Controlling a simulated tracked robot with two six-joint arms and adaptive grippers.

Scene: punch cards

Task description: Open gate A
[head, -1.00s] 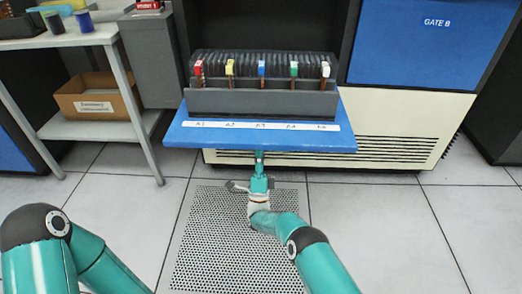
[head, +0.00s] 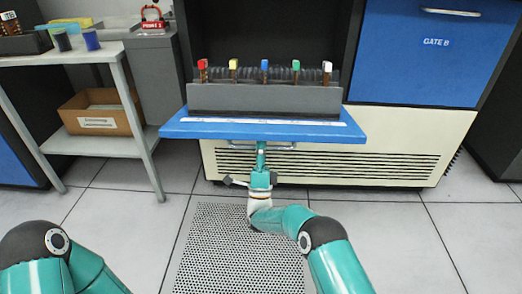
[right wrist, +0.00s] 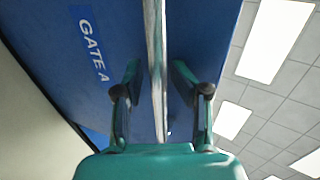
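My right gripper (head: 262,160) is under that edge. In the right wrist view, its fingers (right wrist: 156,80) stand apart on either side of the metal bar (right wrist: 155,35), with gaps visible. My left gripper is out of view; only left arm links show.
The card rack (head: 262,98) has several coloured tabs. Blue gate B (head: 400,60) is shut at the right. A metal shelf table (head: 100,147) with a cardboard box (head: 95,108) stands at the left. Floor around the perforated tile (head: 240,255) is clear.

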